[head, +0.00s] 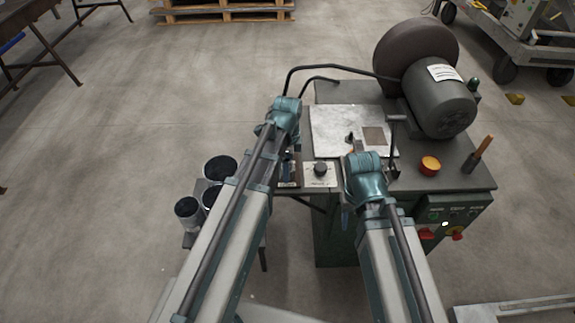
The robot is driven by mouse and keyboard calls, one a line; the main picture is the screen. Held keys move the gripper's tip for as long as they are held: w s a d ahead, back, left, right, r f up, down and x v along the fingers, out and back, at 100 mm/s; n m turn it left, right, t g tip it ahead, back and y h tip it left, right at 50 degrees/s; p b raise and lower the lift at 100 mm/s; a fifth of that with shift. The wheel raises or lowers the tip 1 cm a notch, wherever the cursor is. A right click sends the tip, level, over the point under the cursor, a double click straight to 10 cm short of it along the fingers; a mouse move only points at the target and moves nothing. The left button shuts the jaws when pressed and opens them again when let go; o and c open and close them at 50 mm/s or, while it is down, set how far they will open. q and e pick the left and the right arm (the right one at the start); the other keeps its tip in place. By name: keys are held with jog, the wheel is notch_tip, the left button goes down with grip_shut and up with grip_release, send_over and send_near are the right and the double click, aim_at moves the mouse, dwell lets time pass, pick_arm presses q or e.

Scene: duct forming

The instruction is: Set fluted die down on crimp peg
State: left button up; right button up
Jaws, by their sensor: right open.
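A small dark round piece (320,169) sits on a light labelled plate at the bench's left edge. It may be the fluted die, on or over the crimp peg. It is too small to make out flutes, and no peg shows separately. My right gripper (354,143) is open above the pale work plate, to the right of and beyond the dark piece, apart from it. My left gripper (290,155) is mostly hidden by its own wrist, just left of the labelled plate. I cannot tell whether it holds anything.
The green bench (457,178) carries a large grinder-like motor (440,100), a pale plate (330,125), an orange-topped round part (430,164) and a wooden-handled tool (482,150). A dark upright post stands right of my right gripper. Dark-topped cylinders (188,211) stand at lower left.

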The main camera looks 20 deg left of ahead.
pick_arm(q)
jog(key=shift+r, duration=0.1)
notch_tip(320, 180, up, 14)
jog(key=p, duration=1.3)
jog(key=shift+f+p, duration=0.2)
jog(key=shift+p, duration=0.2)
jog(key=s+d+n+y, duration=0.1)
jog(key=s+d+n, duration=0.9)
jog(key=s+n, duration=0.2)
jog(key=shift+s+d, duration=0.15)
jog(key=shift+s, duration=1)
